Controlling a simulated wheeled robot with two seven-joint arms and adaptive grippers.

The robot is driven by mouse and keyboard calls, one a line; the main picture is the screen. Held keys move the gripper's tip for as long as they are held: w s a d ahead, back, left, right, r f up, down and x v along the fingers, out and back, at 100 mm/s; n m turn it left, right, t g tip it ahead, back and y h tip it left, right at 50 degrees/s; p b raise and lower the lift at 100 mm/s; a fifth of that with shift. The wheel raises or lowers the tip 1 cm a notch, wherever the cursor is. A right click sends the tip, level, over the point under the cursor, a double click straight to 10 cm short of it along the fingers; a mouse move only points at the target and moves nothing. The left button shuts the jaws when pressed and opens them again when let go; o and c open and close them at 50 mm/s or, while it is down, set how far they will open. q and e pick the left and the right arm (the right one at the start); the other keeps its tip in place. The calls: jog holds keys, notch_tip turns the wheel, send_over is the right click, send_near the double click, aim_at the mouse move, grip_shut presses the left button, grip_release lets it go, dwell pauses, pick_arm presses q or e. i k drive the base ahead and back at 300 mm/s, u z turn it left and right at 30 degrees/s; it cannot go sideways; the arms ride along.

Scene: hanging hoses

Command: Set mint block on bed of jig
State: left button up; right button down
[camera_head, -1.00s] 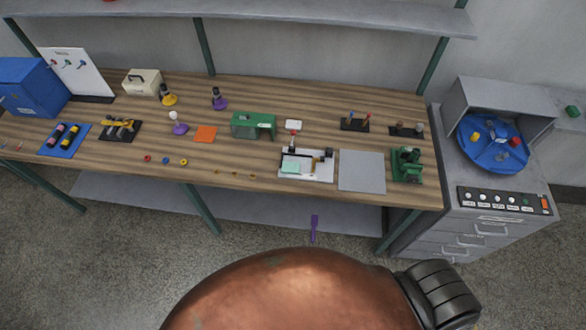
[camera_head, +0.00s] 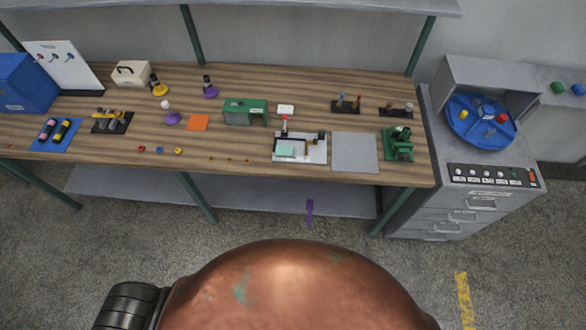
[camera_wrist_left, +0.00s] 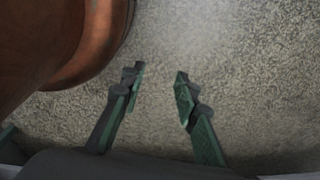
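My left gripper (camera_wrist_left: 158,76) is in the left wrist view, fingers apart and empty, over bare floor and away from the bench. The head view shows neither gripper, and my right gripper is in no view.
A grey plate (camera_head: 354,152) lies right of the jig, with a green device (camera_head: 397,145) beyond it. A blue turntable (camera_head: 481,122) sits on the right cabinet. Floor before the bench looks open.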

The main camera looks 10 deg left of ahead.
aim_at(281, 151)
jog(key=k, duration=0.7)
jog(key=u, duration=1.15)
jog(key=i, duration=0.5)
jog(key=u, duration=0.05)
